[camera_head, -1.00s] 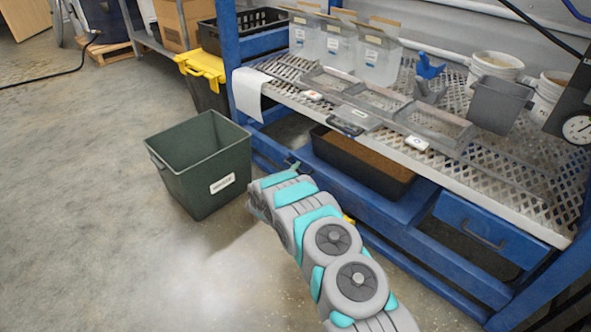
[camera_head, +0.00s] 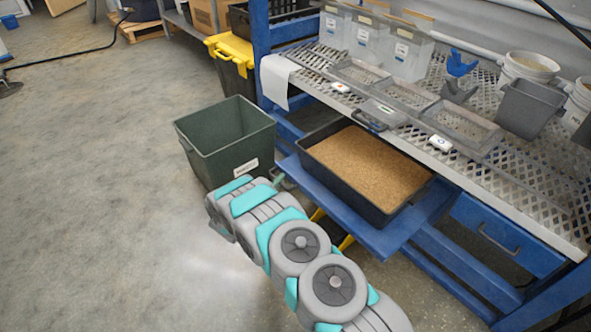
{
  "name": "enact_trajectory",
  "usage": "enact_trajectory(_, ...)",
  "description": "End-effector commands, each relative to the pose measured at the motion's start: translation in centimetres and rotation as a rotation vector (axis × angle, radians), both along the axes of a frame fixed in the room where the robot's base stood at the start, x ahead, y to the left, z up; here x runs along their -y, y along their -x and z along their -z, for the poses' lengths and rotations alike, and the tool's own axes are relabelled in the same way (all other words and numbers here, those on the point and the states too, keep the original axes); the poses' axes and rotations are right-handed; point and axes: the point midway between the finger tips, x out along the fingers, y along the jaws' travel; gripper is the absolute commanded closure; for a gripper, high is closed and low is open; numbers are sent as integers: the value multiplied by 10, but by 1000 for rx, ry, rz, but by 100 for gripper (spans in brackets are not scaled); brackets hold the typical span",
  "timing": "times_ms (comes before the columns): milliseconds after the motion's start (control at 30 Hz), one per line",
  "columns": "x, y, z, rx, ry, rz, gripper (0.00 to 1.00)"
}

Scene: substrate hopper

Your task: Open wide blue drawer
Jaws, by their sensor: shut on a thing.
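The wide blue drawer (camera_head: 388,240) is pulled out from under the metal bench, low down. A black tray (camera_head: 318,167) filled with brown granular substrate (camera_head: 368,166) rides on it. My arm reaches from the bottom edge to the drawer's left front corner. My gripper (camera_head: 279,181) is at the drawer's front edge there, mostly hidden behind my arm's end link. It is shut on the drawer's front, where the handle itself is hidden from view.
A dark green bin (camera_head: 228,145) stands on the floor just left of the drawer. A smaller blue drawer (camera_head: 507,234) with a handle sits shut at the right. The perforated bench top (camera_head: 465,170) overhangs behind. Open floor (camera_head: 90,200) lies to the left.

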Motion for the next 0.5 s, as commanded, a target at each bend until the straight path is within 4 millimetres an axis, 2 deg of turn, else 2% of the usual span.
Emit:
enact_trajectory(33,-15,10,0,-3,0,-5,100)
enact_trajectory(200,-53,38,1,-4,0,-6,100)
enact_trajectory(500,-111,81,1,-1,-1,-3,100)
